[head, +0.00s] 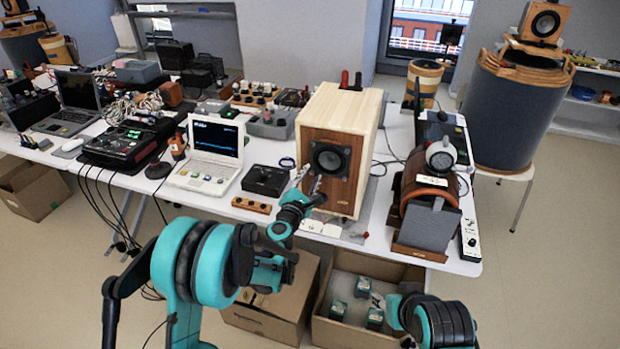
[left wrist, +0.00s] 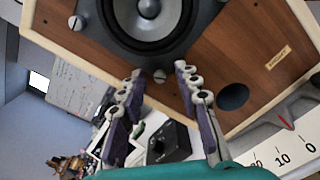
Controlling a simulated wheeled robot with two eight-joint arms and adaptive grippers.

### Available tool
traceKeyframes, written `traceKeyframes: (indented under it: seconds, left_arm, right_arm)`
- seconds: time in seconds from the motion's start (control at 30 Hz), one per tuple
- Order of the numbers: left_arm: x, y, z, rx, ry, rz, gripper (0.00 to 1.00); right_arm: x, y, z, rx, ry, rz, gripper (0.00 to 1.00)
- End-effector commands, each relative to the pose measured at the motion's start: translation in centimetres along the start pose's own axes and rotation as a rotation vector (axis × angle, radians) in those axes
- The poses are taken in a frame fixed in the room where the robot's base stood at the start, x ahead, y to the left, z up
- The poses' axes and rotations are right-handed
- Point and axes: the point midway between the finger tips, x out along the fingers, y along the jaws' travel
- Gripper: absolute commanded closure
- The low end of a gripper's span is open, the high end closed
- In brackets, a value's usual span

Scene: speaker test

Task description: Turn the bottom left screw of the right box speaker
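The wooden box speaker (head: 329,183) stands at the front middle of the table, with a black driver frame (head: 325,146) on its brown face. In the left wrist view its face (left wrist: 270,25) appears tilted, with the cone, a port hole and a label. The bottom left screw (left wrist: 160,76) is a silver slotted head at the lower corner of the driver frame. Another screw (left wrist: 75,22) shows at the upper left. My left gripper (head: 310,180) is open before the speaker. In the wrist view its fingertips (left wrist: 159,71) lie either side of the screw, without visible grip.
A white laptop (head: 211,150) and a small black box (head: 265,180) stand left of the speaker. A brown rounded device (head: 430,187) stands to its right. Cardboard boxes (head: 360,262) lie under the table front. A smaller speaker (head: 543,24) sits on a drum at the back right.

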Motion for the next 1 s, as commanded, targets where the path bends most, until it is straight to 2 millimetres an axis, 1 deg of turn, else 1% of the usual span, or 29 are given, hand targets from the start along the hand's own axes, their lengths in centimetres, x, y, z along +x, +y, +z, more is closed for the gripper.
traceKeyframes:
  seconds: [0.03,0.07,0.1,0.17,0.47,0.67,0.87,1.0]
  left_arm:
    - [-0.02,0.0,0.01,0.0,0.0,0.0,0.67]
    - [-0.02,0.0,0.01,0.0,0.0,0.0,0.75]
    - [-0.02,0.0,0.01,0.0,0.0,0.0,0.86]
    - [-0.03,0.0,0.01,0.0,0.0,0.0,1.0]
    - [-0.04,-0.02,0.01,0.008,0.0,-0.001,1.0]
    - [-0.05,-0.05,-0.01,0.063,-0.001,-0.001,1.0]
    - [-0.06,-0.09,-0.03,0.192,-0.001,-0.001,1.0]
    - [-0.05,-0.12,-0.04,0.317,-0.001,-0.001,1.0]
  right_arm:
    - [-0.01,0.0,-0.01,0.0,0.0,0.0,0.58]
    - [-0.01,0.0,-0.01,0.0,0.0,0.0,0.58]
    - [-0.01,0.0,-0.01,0.0,0.0,0.0,0.58]
    - [-0.01,0.0,-0.01,0.0,0.0,0.0,0.58]
    - [0.02,0.0,0.01,0.0,0.0,0.0,0.58]
    - [0.15,0.0,0.11,0.0,0.0,0.0,0.58]
    - [0.42,0.0,0.3,0.0,0.0,0.0,0.58]
    - [0.64,0.0,0.46,0.0,0.0,0.0,0.58]
